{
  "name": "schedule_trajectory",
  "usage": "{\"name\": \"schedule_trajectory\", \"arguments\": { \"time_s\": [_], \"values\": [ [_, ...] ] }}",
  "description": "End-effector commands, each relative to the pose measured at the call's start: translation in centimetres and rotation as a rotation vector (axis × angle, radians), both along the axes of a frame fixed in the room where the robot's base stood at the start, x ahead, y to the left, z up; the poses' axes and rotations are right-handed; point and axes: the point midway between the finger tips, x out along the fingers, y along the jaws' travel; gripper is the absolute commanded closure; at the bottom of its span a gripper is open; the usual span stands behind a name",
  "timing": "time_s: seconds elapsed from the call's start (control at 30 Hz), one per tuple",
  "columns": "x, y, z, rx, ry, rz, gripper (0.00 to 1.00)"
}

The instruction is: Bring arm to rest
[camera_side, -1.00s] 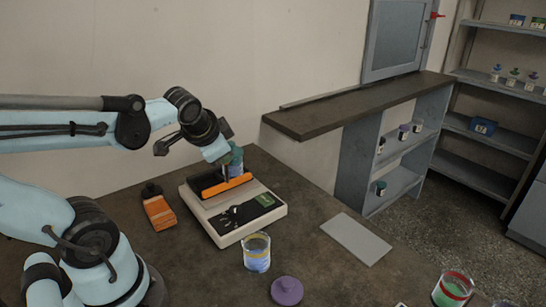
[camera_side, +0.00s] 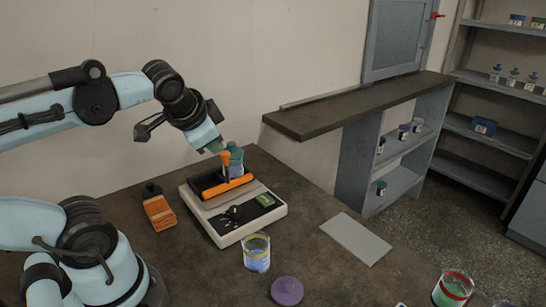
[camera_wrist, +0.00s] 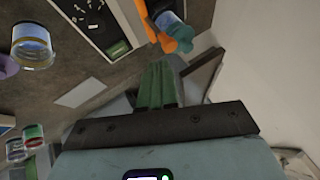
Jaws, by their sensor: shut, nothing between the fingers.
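The sieve shaker (camera_side: 236,214) is a white box with a black front panel and a dark tray on top. An orange clamp (camera_side: 226,160) stands upright on it, with an orange bar along the tray. A teal-lidded jar (camera_side: 236,157) is behind the clamp, partly hidden. The clamp also shows in the wrist view (camera_wrist: 176,38), apart from the fingers.
An orange bottle (camera_side: 159,211) stands left of the shaker. A glass jar with blue contents (camera_side: 257,253), a purple lid (camera_side: 287,291), a grey plate (camera_side: 356,239) and a red-rimmed green jar (camera_side: 452,291) lie to the front and right. A wall shelf (camera_side: 350,107) is behind. Air above the table is free.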

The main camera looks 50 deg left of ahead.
Motion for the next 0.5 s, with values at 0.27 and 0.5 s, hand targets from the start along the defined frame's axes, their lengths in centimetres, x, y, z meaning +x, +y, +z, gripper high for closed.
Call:
{"name": "schedule_trajectory", "arguments": {
  "time_s": [0.27, 0.5],
  "values": [
    [-0.3, -0.9, 0.6, -0.022, -0.008, -0.002, 1.0],
    [2.4, -5.8, -3.5, -0.264, -0.083, -0.002, 1.0]
  ]
}}
